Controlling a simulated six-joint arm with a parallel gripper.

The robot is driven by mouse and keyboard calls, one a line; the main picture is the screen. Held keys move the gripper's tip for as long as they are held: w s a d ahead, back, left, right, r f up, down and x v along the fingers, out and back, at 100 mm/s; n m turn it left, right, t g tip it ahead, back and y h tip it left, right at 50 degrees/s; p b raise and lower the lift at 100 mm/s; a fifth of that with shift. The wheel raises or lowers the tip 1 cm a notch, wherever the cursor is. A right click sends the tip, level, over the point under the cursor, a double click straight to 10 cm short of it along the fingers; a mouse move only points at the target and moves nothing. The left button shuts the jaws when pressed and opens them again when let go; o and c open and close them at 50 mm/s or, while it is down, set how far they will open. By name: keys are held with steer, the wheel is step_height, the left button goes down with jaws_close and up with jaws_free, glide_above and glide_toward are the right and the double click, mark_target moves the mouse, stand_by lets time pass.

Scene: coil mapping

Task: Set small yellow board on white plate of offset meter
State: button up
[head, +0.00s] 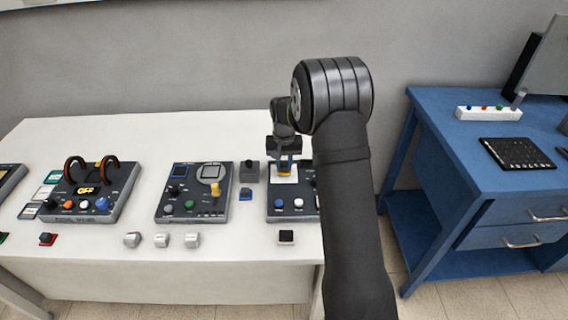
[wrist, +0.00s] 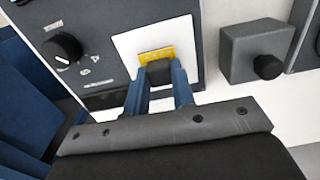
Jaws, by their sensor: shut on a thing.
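The small yellow board (wrist: 156,54) is between the blue fingertips of my gripper (wrist: 160,76) in the wrist view. My gripper is shut on it. The board is over the white plate (wrist: 125,46) of a dark grey meter box (wrist: 82,22); I cannot tell whether it touches the plate. In the head view my gripper (head: 285,166) points down over the white plate (head: 276,180), with the yellow board (head: 284,175) at its tips. My arm hides the right part of the meter box (head: 276,210).
A small grey block with a black knob (wrist: 258,52) stands beside the meter box. Another panel (head: 192,205) and one with two arches (head: 95,205) stand further left on the white table (head: 215,262). A blue cabinet (head: 450,190) stands at the right.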

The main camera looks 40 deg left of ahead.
steer(key=shift+f, duration=0.2)
stand_by(0.6)
steer(key=o, duration=1.5)
steer(key=shift+r, duration=3.55)
steer(key=shift+f, duration=3.55)
